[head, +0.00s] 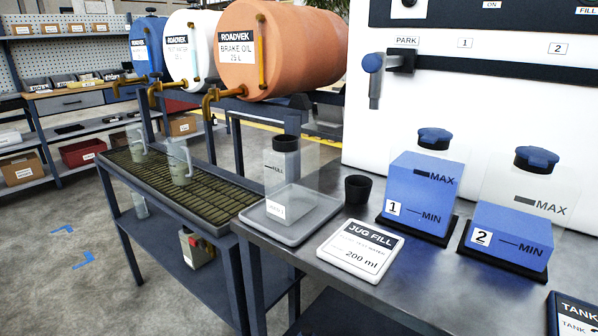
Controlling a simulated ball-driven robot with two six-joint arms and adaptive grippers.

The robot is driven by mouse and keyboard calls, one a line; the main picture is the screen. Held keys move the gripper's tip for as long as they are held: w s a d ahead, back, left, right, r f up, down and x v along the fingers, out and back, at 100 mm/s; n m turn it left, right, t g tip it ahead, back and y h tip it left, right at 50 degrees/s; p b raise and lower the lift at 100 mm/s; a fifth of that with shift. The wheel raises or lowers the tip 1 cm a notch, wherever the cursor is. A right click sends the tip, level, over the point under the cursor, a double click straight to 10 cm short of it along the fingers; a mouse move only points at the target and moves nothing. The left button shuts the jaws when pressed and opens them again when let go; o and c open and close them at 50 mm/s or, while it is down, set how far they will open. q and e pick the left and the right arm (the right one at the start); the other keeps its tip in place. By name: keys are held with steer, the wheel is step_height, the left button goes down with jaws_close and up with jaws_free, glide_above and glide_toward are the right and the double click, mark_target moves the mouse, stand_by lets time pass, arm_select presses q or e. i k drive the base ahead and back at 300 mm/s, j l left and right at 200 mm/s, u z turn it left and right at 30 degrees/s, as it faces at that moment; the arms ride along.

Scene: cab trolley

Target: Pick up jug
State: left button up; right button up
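A clear, square-sided container with a black cap (284,172) stands upright on a grey tray (318,222) at the left end of the metal bench. It has a fill mark on its side and looks empty. The small label low at its front is too small to read surely. Two clear, handled jug-like vessels stand on the slatted drip grate: a nearer one (180,160) and a farther one (138,145). I cannot tell which of these vessels the task calls the jug. Neither of my grippers is in view.
A "JUG FILL 200 ml" sign (361,249) and a black cup (358,189) are beside the tray. Blue-filled tanks 1 (424,185) and 2 (512,225) stand to the right. Drums with taps, including an orange one (285,55), overhang the drip grate (190,190).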

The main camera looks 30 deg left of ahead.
mark_target(178, 152)
steer(key=u, duration=1.75)
